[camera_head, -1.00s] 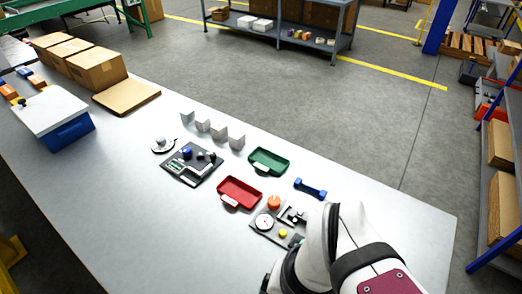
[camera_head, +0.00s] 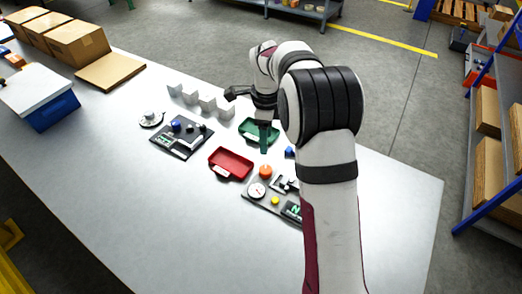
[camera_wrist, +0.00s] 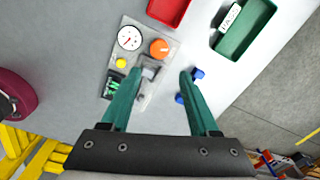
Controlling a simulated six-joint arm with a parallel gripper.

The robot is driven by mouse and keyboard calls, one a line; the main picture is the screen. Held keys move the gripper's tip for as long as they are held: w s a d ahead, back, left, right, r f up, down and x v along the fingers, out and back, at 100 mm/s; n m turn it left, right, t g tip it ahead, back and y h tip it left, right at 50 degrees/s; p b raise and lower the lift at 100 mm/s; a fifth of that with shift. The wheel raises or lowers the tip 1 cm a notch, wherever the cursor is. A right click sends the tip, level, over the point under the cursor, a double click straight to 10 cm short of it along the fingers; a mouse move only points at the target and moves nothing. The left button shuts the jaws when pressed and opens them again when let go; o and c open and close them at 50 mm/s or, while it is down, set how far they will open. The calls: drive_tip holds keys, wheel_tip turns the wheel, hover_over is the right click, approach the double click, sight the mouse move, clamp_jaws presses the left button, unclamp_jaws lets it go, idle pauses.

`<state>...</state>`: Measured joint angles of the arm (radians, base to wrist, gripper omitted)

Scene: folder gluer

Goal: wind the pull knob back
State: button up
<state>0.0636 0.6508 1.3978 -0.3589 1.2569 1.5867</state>
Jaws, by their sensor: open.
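A grey panel (camera_head: 252,189) on the table carries a dial gauge (camera_head: 257,190), an orange round knob (camera_head: 265,171), a yellow button (camera_head: 275,200) and a green display. A dark panel (camera_head: 168,146) to the left carries a blue knob (camera_head: 176,126) and smaller dark knobs. I cannot tell which is the pull knob. My gripper (camera_head: 264,148) is over the table by the green tray. In the wrist view, its teal fingers (camera_wrist: 161,73) are apart and empty. A grey block (camera_wrist: 149,72) on the panel appears between them. The orange knob (camera_wrist: 159,48) lies just beyond the fingertips.
A red tray (camera_head: 231,178) and a green tray (camera_head: 246,127) lie near the panels. A blue dumbbell-shaped part (camera_wrist: 181,99) is partly behind my right finger. White blocks (camera_head: 191,97) stand in a row behind the dark panel. The table's front left is clear.

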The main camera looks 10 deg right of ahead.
sight(265, 169)
wheel_tip(265, 169, down, 13)
drive_tip(key=shift+w, duration=0.1)
clamp_jaws()
idle(0.3)
